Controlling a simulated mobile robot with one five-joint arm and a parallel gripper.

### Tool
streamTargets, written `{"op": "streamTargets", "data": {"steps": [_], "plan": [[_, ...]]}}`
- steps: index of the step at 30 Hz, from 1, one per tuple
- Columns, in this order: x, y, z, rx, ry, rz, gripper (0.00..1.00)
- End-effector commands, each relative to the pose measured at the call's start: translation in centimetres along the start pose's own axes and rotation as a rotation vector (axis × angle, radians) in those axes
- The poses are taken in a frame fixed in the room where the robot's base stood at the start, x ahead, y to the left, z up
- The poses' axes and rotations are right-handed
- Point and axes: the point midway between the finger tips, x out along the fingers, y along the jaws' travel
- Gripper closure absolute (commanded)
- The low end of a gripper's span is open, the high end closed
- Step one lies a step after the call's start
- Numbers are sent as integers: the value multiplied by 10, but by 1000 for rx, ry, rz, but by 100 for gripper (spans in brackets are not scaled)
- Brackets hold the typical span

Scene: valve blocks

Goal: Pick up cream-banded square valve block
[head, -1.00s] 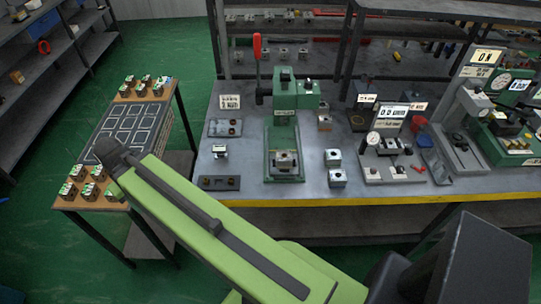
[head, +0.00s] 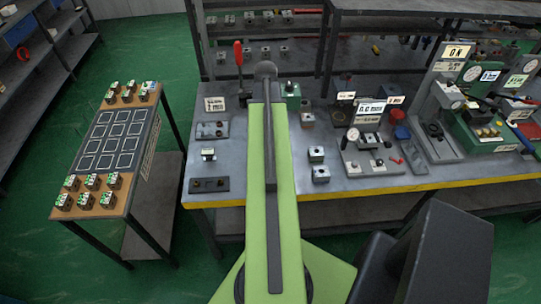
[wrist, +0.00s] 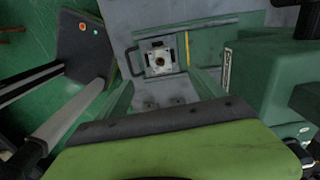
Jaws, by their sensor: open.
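A square block (wrist: 160,60) with a pale rim and a dark round centre sits on the green press bed (wrist: 212,48) in the wrist view. I cannot make out a cream band on it. My gripper (wrist: 161,78) seems to show as two green fingers, apart and empty, on the near side of the block. The block lies beyond the fingertips and roughly between them. In the head view my lime arm covers the press bed, the block and my gripper.
The green press head (wrist: 265,85) rises close on the right in the wrist view. Small blocks (head: 316,154) (head: 321,174) stand on the workbench (head: 245,185) right of my arm. A side table (head: 128,160) at left carries several valve blocks.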

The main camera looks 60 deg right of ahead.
Motion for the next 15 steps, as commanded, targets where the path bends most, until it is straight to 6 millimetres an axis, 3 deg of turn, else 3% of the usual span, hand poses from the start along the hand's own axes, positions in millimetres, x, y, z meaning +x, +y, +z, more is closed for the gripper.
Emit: {"op": "streamTargets", "data": {"steps": [2, 8, 15], "plan": [[-2, 0, -12, 49, 0, 0, 22], [6, 0, -14, 59, 0, 0, 22], [51, 0, -13, 56, 0, 0, 22]]}}
